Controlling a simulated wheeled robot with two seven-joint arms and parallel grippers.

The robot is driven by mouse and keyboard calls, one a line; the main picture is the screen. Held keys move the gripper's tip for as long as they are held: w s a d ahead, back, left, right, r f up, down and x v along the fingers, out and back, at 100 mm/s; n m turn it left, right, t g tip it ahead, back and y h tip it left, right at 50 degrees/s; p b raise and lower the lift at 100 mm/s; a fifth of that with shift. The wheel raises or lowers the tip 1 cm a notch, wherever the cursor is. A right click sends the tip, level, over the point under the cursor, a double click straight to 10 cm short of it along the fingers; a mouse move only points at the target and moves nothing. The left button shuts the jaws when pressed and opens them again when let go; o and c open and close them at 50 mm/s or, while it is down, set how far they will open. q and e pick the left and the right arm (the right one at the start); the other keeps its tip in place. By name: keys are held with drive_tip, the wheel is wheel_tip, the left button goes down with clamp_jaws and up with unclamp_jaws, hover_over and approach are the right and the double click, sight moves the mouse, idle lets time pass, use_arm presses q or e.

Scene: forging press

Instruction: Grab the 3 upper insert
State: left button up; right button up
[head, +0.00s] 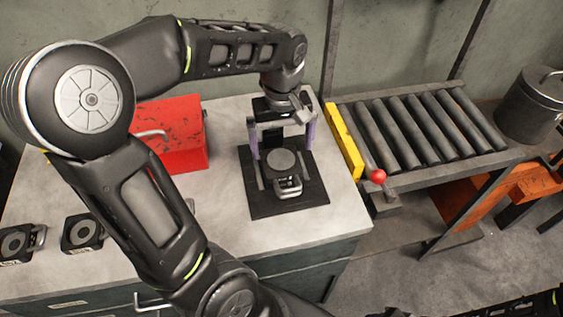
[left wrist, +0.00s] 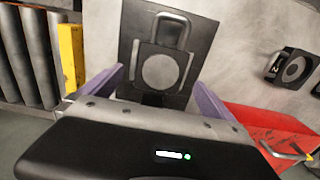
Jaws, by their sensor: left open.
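A dark square insert with a round grey face (head: 283,160) and a metal handle lies on a black mat (head: 262,208) on the workbench. It also shows in the left wrist view as an insert (left wrist: 163,70), handle pointing away. My left gripper (head: 283,148) is open above it, its two purple fingers on either side and apart from it; they also flank the insert in the left wrist view (left wrist: 158,76). Two similar inserts, one (head: 14,243) at the far left and one (head: 82,233) beside it, lie on the bench. My right gripper is not visible.
A red toolbox (head: 178,145) stands left of the mat, behind my left arm. A yellow bar (head: 343,142) and a roller conveyor (head: 420,130) border the bench on the right, with a red knob (head: 378,176) near them. A metal pot (head: 530,105) stands far right.

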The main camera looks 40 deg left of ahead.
sight(282, 160)
use_arm(q)
drive_tip(key=shift+f, duration=0.15)
wheel_tip(282, 160, down, 5)
drive_tip(key=shift+s+f+p, duration=0.1)
drive_tip(key=shift+p, duration=0.4)
drive_tip(key=shift+c, duration=0.4)
drive_tip(key=c, duration=1.8)
drive_tip(key=shift+c, duration=0.6)
drive_tip(key=shift+r, duration=0.2)
wheel_tip(282, 160, up, 10)
drive_tip(key=shift+b, duration=0.35)
